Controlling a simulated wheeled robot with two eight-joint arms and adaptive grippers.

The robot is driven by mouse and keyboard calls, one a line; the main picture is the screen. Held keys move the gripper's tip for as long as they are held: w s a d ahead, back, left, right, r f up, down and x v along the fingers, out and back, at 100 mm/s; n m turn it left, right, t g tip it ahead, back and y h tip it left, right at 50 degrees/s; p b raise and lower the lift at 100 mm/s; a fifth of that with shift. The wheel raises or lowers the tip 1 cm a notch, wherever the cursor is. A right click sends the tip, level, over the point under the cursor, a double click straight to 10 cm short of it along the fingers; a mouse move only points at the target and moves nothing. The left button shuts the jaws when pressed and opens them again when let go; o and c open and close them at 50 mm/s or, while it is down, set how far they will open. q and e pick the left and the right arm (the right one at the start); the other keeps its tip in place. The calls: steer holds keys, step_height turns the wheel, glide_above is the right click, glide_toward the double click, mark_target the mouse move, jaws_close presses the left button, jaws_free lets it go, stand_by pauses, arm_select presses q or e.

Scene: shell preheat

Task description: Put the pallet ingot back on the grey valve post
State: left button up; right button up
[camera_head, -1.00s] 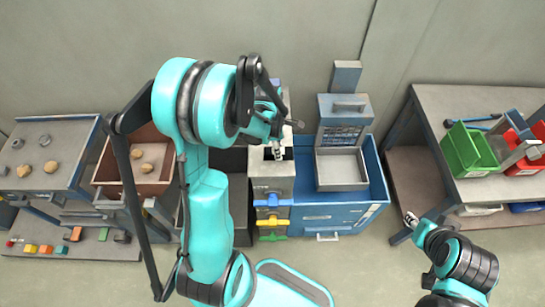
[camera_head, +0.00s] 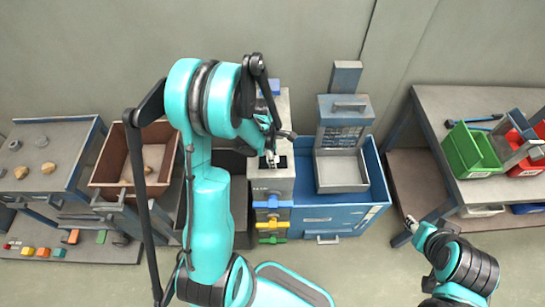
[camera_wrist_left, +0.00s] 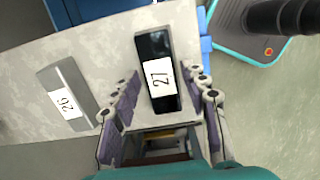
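My left gripper (camera_head: 271,158) is over the top of a grey block-like post (camera_head: 270,185) with blue, yellow and green handles on its front. In the left wrist view its purple-padded fingers (camera_wrist_left: 165,115) are apart, one on each side of a dark slot or block (camera_wrist_left: 157,50) with a white label reading 27. I see gaps beside it and cannot tell whether it is recessed or raised. A grey rectangle (camera_wrist_left: 72,85) labelled 26 lies to its left. I cannot pick out the pallet ingot for certain. My right gripper (camera_head: 411,222) is far right, too small to read.
A blue cabinet (camera_head: 350,210) with a grey tray (camera_head: 341,187) stands right of the post. A brown bin (camera_head: 110,170) and a bench (camera_head: 50,140) with several lumps and rings are at left. Small coloured blocks (camera_head: 43,252) lie below. Green and red bins (camera_head: 470,150) are at right.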

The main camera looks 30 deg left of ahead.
arm_select(q)
steer(key=shift+r, duration=0.1)
steer(key=shift+r+p, duration=0.3)
step_height(320, 180, up, 11)
steer(key=a+p, duration=0.1)
steer(key=p, duration=0.2)
steer(key=s+d+r+m+t+y, duration=0.1)
steer(key=s+d+r+m+t, duration=0.5)
steer(key=m, duration=1.8)
steer(key=s+d+r, duration=0.5)
steer(key=r, duration=0.1)
steer(key=shift+d, duration=0.4)
steer(key=shift+b, duration=0.3)
step_height(320, 180, down, 12)
steer(key=b, duration=1.2)
steer(key=shift+f, duration=0.25)
